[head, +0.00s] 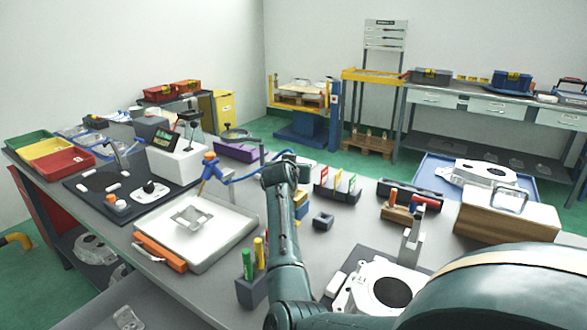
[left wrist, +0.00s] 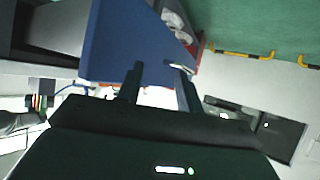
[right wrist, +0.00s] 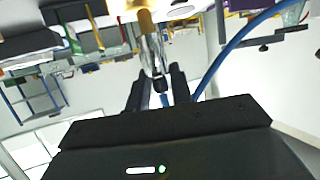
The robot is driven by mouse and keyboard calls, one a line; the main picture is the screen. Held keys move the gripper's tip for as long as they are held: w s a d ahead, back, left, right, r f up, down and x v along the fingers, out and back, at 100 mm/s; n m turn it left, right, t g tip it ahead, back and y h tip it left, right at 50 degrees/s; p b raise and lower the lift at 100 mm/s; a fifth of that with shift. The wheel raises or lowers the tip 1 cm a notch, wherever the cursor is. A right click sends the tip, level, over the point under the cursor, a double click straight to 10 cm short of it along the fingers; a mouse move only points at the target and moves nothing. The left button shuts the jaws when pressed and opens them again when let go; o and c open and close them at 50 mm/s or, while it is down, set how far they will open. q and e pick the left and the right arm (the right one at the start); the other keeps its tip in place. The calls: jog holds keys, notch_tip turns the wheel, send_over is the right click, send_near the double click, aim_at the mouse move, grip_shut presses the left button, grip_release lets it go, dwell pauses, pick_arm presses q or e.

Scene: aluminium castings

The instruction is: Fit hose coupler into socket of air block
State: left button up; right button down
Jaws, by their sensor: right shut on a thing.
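My right gripper (right wrist: 158,88) is shut on the hose coupler (right wrist: 152,52), a silver piece with a brass-coloured end pointing away from the fingers and a black end near them. A blue hose (right wrist: 238,42) curves past on the right. In the head view my right arm reaches up the middle of the bench, and its wrist hides the fingers and the coupler. The blue hose (head: 240,178) shows left of that wrist. I cannot pick out the air block or its socket with certainty. My left gripper (left wrist: 160,88) is open and empty, seen only in its wrist view.
A white tray (head: 235,226) with a grey casting lies left of my right arm. A blue-and-orange tool (head: 210,163) stands above it.

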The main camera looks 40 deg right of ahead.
jog(key=shift+f+b, duration=1)
jog(key=shift+f, duration=0.5)
jog(key=c, duration=1.1)
grip_release()
jog(key=shift+c, duration=0.2)
